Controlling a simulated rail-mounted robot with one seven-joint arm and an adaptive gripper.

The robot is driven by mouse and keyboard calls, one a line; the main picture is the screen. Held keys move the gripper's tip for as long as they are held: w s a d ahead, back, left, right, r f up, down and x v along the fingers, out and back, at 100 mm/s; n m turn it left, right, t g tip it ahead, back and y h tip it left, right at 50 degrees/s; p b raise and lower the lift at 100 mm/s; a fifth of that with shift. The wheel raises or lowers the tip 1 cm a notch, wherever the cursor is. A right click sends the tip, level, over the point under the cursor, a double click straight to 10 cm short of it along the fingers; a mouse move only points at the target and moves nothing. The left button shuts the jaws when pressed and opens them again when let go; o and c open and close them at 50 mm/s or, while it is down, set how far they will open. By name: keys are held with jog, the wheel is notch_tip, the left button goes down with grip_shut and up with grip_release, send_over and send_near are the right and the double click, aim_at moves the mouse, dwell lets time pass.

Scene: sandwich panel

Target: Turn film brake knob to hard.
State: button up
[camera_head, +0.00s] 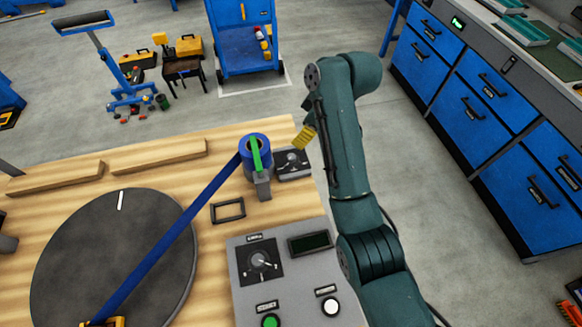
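A small dark box with a round dial knob (291,160) sits beside the blue film roll (256,150) on the wooden table; its markings are too small to read. A second knob (261,261) with a light pointer is on the grey control panel (244,301). I cannot read which label names the film brake. The end of my arm hangs just right of the small box. A yellow ribbed piece (304,137) shows there, probably part of my gripper, above and right of the dial. The fingers are mostly hidden behind my arm, so their opening does not show.
A blue film strip (165,243) runs from the roll to a dark turntable (85,262). The panel has a green button (270,321), a white button (331,306) and a dark display (310,243). Blue drawers (470,100) stand right; floor between is clear.

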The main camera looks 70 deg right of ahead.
aim_at(292, 157)
jog(key=b+x, duration=0.1)
jog(key=x, duration=0.4)
jog(key=s+b+x, duration=0.1)
jog(key=x, duration=0.5)
jog(key=s+d+b+x, duration=0.1)
jog(key=x, duration=0.4)
jog(key=shift+f, duration=0.6)
grip_shut()
